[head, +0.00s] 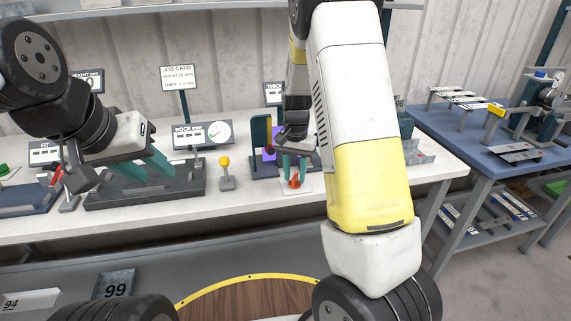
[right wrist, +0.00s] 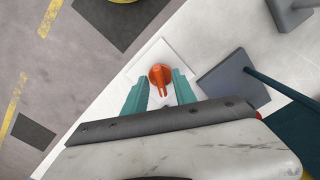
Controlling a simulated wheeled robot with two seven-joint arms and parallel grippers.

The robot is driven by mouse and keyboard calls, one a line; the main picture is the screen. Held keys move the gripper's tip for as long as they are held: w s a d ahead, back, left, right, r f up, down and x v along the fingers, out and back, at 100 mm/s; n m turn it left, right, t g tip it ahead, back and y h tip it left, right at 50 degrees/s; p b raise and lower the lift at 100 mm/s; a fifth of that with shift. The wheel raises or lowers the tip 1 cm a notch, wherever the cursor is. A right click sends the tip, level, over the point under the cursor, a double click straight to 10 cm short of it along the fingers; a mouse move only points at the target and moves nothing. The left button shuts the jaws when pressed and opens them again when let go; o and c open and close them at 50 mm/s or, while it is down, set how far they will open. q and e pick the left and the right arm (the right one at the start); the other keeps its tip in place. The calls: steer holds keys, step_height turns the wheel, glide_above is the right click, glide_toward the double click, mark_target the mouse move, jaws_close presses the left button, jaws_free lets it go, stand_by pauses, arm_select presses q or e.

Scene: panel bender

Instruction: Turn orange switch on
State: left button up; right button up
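The orange switch (head: 295,181) is a small rotary knob on a white square plate on the white bench. In the right wrist view the orange knob (right wrist: 160,78) has a ridge pointing towards my gripper. My right gripper (head: 295,168) is over the switch with its teal fingers apart. In the right wrist view the fingers (right wrist: 160,92) stand on either side of the knob's ridge, with gaps showing, so it is not gripped. My left gripper (head: 148,168) is open and empty, above a dark fixture at the left of the bench.
A yellow-knobbed lever (head: 226,172) stands left of the switch. A dark fixture base (head: 190,192) and a gauge display (head: 203,134) are further left. A grey stand base (right wrist: 225,82) lies close to the switch plate. A blue table (head: 465,130) is at the right.

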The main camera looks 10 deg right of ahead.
mark_target(295, 176)
step_height(295, 176, up, 7)
steer(key=shift+w+f, duration=0.1)
steer(key=shift+f, duration=0.1)
steer(key=shift+r, duration=0.45)
